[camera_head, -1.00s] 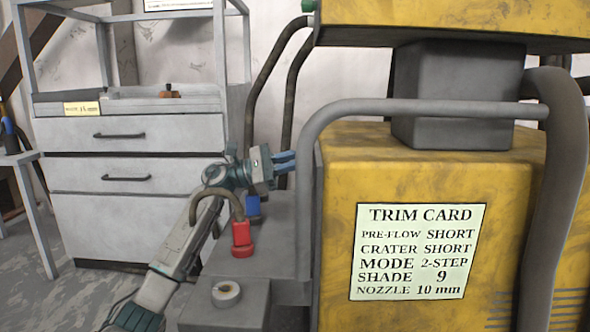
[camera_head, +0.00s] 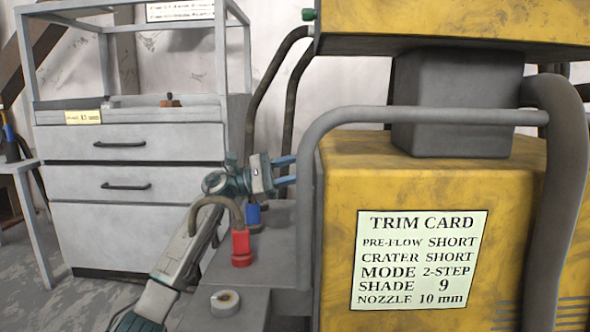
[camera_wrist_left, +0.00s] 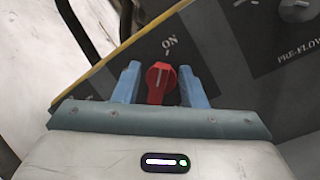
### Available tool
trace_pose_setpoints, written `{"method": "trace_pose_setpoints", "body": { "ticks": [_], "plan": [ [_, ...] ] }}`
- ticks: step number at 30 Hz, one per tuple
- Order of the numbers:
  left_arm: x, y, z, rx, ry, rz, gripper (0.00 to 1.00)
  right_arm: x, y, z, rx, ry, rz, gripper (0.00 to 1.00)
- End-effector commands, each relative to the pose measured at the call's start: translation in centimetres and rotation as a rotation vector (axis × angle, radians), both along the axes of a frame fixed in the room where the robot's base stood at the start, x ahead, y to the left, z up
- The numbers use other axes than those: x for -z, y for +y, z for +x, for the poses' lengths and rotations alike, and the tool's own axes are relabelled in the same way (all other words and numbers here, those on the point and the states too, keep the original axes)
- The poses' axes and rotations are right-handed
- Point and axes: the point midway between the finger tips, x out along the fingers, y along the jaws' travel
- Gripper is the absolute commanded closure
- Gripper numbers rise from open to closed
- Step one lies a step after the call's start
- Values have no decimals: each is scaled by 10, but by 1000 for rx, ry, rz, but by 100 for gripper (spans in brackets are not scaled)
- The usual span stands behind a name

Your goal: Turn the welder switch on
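The welder switch is a red knob (camera_wrist_left: 160,84) on a dark panel (camera_wrist_left: 215,62) in the left wrist view. Its pale mark points up in the picture, towards the word ON. My left gripper (camera_wrist_left: 159,86) has its two blue fingers apart, one on each side of the knob. The right finger is very near the knob; I cannot tell whether it touches. In the head view my left gripper (camera_head: 285,170) is open beside the yellow welder (camera_head: 335,210), and the switch is hidden there. My right gripper is not in view.
A grey rail (camera_head: 420,115) curves beside the gripper in front of the welder. A trim card (camera_head: 418,260) is on the welder. A grey drawer cabinet (camera_head: 140,225) stands at the left.

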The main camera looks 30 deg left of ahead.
Motion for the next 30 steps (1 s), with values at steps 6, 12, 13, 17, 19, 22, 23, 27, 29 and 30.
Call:
{"method": "trace_pose_setpoints", "body": {
  "ticks": [6, 12, 13, 17, 19, 22, 23, 27, 29, 30],
  "plan": [
    [-7, 0, 0, 0, 0, 0, 62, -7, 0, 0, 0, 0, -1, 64],
    [-36, 0, 0, 0, 0, 0, 62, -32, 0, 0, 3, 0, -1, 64],
    [-41, 0, 0, 0, 0, 0, 62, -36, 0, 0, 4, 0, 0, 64],
    [-38, -11, -19, 0, 4, 5, 62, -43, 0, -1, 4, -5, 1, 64],
    [-40, -18, -30, 1, 3, 5, 62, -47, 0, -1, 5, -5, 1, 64],
    [-41, -28, -46, 1, 3, 5, 62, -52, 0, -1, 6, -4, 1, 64],
    [-42, -31, -51, 0, 3, 7, 62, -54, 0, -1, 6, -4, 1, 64],
    [-43, -46, -75, 2, 5, 6, 62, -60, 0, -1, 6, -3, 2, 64],
    [-44, -52, -85, 0, 3, 7, 62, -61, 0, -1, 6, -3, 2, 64],
    [-45, -56, -92, 1, 4, 7, 62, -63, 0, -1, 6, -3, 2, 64]
  ]
}}
